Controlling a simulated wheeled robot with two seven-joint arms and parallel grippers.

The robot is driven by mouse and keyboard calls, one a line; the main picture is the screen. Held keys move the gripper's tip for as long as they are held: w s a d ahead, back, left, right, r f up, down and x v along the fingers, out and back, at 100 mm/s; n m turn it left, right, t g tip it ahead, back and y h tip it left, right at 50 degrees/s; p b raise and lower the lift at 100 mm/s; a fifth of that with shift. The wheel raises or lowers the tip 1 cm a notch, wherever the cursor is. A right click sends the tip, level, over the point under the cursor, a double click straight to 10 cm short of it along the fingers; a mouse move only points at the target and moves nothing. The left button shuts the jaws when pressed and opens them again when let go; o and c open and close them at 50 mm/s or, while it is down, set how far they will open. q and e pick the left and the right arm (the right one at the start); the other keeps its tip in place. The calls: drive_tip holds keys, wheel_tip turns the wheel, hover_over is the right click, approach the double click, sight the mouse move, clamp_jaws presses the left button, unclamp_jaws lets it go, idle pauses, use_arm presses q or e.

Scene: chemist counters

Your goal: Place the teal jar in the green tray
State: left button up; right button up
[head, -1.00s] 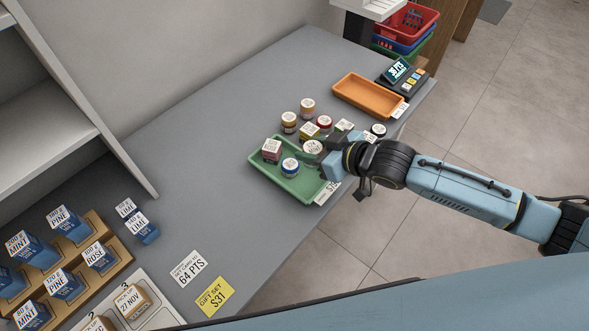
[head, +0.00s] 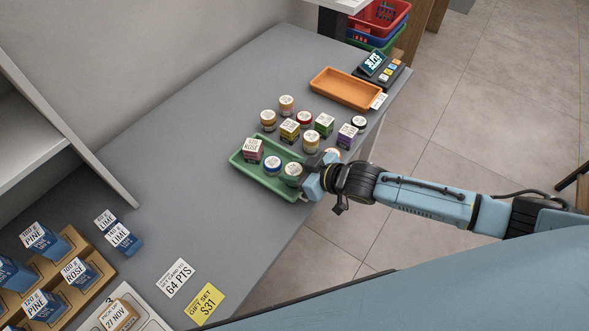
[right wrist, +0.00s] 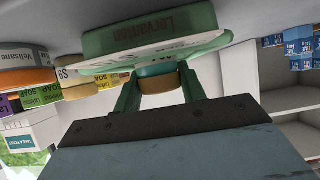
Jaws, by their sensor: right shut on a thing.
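The green tray (head: 237,158) lies on the grey counter and also shows in the right wrist view (right wrist: 150,38). The teal jar (head: 292,171), with a white label on top, is at the tray's right end, within its outline. My right gripper (head: 304,180) is shut on it from the near right side. In the right wrist view the fingers (right wrist: 158,88) flank a tan-banded part of the jar. I cannot tell whether its base touches the tray floor. A blue-banded jar (head: 272,164) and a pink box (head: 252,150) are in the tray. My left gripper is out of view.
Several jars and boxes, such as a yellow box (head: 289,130) and a purple box (head: 347,136), stand behind the tray. An orange tray (head: 346,89) and a card terminal (head: 378,68) are farther back. Bare counter lies left of the green tray.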

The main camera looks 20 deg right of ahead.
drive_tip(key=o, duration=1)
drive_tip(key=shift+f, duration=0.15)
drive_tip(key=shift+r, duration=0.25)
drive_tip(key=p+v, duration=0.1)
drive_tip(key=v, duration=1.1)
drive_tip(key=shift+f+p, duration=0.15)
drive_tip(key=shift+p, duration=0.2)
